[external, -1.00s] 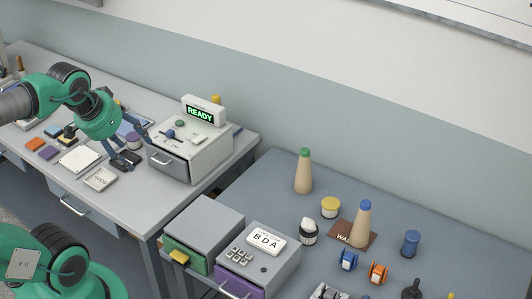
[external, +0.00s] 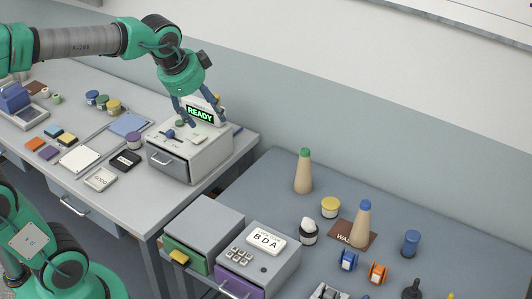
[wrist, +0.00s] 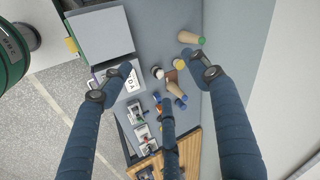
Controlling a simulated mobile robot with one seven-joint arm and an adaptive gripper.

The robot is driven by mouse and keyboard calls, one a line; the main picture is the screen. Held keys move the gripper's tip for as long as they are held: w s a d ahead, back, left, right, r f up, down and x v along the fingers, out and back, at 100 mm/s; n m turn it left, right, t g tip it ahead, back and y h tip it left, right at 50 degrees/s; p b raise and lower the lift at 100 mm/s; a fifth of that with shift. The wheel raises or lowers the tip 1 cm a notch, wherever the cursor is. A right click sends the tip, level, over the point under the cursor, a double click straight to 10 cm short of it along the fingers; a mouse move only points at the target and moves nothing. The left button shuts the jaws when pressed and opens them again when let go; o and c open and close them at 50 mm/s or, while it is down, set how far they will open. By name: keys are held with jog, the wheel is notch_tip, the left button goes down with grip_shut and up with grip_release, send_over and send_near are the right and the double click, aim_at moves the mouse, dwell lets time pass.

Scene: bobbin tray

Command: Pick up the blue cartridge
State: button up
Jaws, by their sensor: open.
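A dark blue upright cylinder (external: 411,243) stands on the right table in the external view. A blue-sided spool (external: 348,260) lies nearer the front of that table. I cannot tell for certain which of these is the blue cartridge. My gripper (external: 201,112) is open and empty, in front of and above the grey box with the READY display (external: 200,112), well away from both blue things. In the wrist view my gripper (wrist: 155,85) has its fingers spread, with the right table's small objects seen far beyond them.
The right table holds a green-topped cone (external: 303,172), a blue-topped cone (external: 364,222), a yellow-lidded jar (external: 330,208), an orange spool (external: 378,271) and drawer boxes (external: 203,228). The left table (external: 215,178) carries jars, tiles and trays. A gap separates the tables.

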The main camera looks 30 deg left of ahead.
jog(key=w+d+f+m, duration=0.4)
jog(key=w+d+m, duration=0.4)
jog(key=w+d, duration=0.4)
jog(key=m+h, duration=0.1)
jog(key=m, duration=1.9)
send_over(411, 236)
jog(key=s+a, duration=0.1)
jog(key=s, duration=0.3)
notch_tip(411, 236, down, 26)
jog(key=f, duration=0.1)
jog(key=shift+a+r+g, duration=0.1)
jog(key=shift+r+g, duration=0.15)
jog(key=shift+g, duration=0.15)
jog(key=shift+b+x, duration=0.65)
jog(key=shift+x, duration=3.6)
jog(key=shift+f, duration=0.15)
